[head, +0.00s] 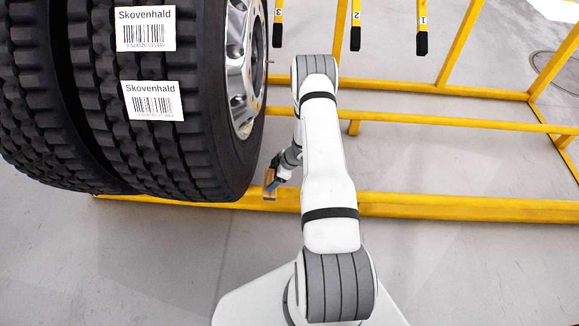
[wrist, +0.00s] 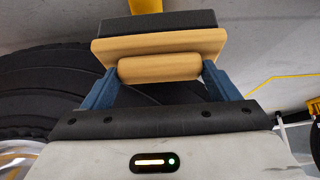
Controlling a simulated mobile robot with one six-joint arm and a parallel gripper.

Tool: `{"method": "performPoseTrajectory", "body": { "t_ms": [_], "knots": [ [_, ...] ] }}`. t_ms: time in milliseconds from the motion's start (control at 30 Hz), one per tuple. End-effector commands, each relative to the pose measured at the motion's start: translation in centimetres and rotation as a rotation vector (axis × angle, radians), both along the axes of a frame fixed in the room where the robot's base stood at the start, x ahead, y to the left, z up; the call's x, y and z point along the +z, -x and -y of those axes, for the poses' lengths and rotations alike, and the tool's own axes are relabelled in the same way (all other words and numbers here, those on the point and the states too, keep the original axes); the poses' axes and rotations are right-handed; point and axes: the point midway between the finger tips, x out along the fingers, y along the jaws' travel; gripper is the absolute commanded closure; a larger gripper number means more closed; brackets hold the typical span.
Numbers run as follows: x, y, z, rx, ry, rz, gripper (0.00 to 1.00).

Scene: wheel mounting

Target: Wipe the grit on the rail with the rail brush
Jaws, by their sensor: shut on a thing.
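My gripper (wrist: 159,72) is shut on the rail brush (wrist: 158,45). Its blue fingers hold the rounded wooden handle from both sides. The brush has a wooden body and a dark bristle block facing away from me. In the head view my gripper (head: 278,176) hangs low beside the tyre, and the brush (head: 270,193) shows small and tan over the front yellow rail (head: 450,207). I cannot tell whether the bristles touch the rail. In the wrist view a strip of yellow (wrist: 145,5) shows beyond the bristles. I cannot make out any grit.
Two large black tyres (head: 160,60) with Skovenhald labels stand at the left, close to my gripper. The yellow frame (head: 485,92) continues behind, with numbered black-tipped bars (head: 422,42) above. Grey floor (head: 130,255) is clear in front of the rail.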

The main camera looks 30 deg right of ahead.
Motion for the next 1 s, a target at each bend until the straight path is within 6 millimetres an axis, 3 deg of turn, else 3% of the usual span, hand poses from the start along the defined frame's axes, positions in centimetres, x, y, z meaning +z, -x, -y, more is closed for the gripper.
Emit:
{"method": "performPoseTrajectory", "body": {
  "t_ms": [33, 400, 1000],
  "knots": [
    [1.0, 0.0, 0.0, -0.001, 0.000, 0.001, 0.37],
    [4.0, 0.0, 0.1, -0.001, 0.000, 0.000, 0.37],
    [4.4, -0.1, -0.1, 0.004, 0.000, 0.002, 0.37]
  ]
}}
